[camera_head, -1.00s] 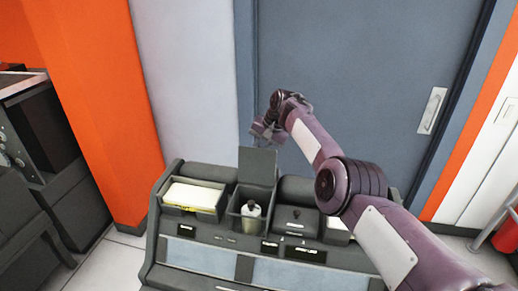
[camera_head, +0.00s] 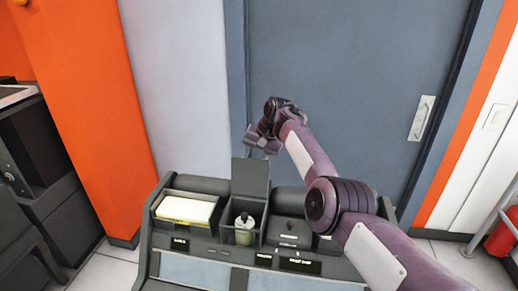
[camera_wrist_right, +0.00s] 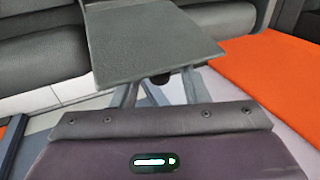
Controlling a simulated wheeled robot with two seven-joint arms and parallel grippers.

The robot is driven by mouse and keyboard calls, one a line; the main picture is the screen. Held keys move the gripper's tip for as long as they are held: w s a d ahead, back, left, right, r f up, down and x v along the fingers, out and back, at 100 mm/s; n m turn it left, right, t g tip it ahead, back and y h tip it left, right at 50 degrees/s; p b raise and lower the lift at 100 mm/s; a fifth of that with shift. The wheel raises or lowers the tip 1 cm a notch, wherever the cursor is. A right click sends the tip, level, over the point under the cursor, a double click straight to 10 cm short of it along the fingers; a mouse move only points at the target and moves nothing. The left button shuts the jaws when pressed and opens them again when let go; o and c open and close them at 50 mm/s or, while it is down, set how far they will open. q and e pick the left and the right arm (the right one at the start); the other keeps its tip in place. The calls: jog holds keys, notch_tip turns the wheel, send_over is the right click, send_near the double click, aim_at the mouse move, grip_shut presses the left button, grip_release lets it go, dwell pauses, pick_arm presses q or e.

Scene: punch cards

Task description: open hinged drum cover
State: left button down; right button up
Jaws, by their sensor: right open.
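The drum cover (camera_head: 250,178) is a flat dark grey panel standing upright at the back of an open compartment in the console. A pale cylinder with a dark top (camera_head: 244,233), apparently the drum, stands in that compartment. My right gripper (camera_head: 263,143) is open, just above and behind the cover's top edge in the head view. In the right wrist view the cover (camera_wrist_right: 150,42) is a broad grey plate in front of the gripper (camera_wrist_right: 158,90), hiding the fingertips. I cannot tell whether they touch it. My left gripper is out of view.
The dark console (camera_head: 152,232) has a tray of cards (camera_head: 187,210) left of the drum compartment and a closed dark lid (camera_head: 289,232) right of it. A grey door (camera_head: 350,90) stands behind. An orange pillar (camera_head: 95,110) is at the left.

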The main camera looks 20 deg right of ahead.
jog(key=shift+b+v, duration=0.8)
jog(key=shift+v, duration=2.15)
